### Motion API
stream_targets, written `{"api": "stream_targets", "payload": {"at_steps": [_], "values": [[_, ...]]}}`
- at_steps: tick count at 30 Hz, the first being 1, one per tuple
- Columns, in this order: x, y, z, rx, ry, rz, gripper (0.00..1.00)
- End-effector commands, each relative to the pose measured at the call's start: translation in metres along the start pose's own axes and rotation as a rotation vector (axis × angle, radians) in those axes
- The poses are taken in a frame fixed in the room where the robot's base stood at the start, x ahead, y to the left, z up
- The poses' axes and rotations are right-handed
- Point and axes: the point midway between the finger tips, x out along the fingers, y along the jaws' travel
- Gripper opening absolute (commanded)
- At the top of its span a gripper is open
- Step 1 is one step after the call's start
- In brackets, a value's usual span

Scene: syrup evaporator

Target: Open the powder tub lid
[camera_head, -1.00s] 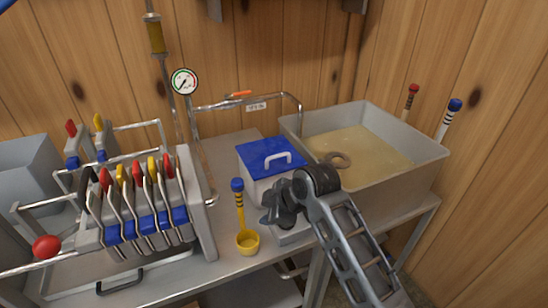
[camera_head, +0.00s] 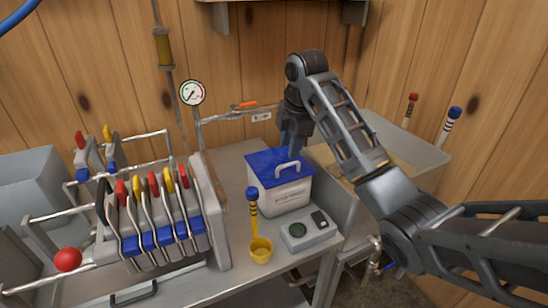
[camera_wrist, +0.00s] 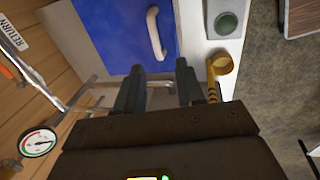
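A pale arched handle (camera_head: 288,166) rises from the lid. My gripper (camera_head: 293,150) points down over the back of the lid, near the handle. In the wrist view the blue lid (camera_wrist: 105,35) and the handle (camera_wrist: 153,33) lie just beyond the fingertips of my gripper (camera_wrist: 160,72). The two fingers are apart with nothing between them. Whether the fingertips touch the lid is hard to tell.
A yellow scoop (camera_head: 260,249) and a grey control box with a green button (camera_head: 298,230) stand in front of the tub. A metal pan (camera_head: 420,150) is to the right, partly behind my arm. A rack of coloured-handled clamps (camera_head: 155,225) stands left. A gauge (camera_head: 192,93) hangs behind.

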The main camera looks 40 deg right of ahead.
Motion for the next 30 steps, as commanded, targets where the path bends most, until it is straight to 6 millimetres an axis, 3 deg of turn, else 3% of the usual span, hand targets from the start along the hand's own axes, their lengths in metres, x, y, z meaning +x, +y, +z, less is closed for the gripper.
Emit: {"api": "stream_targets", "payload": {"at_steps": [5,19,30], "values": [[-0.008,0.003,0.012,-0.019,-0.020,-0.026,0.38],[0.055,0.002,0.012,-0.019,-0.019,-0.026,0.38],[0.067,0.002,0.013,-0.020,-0.020,-0.022,0.38]]}}
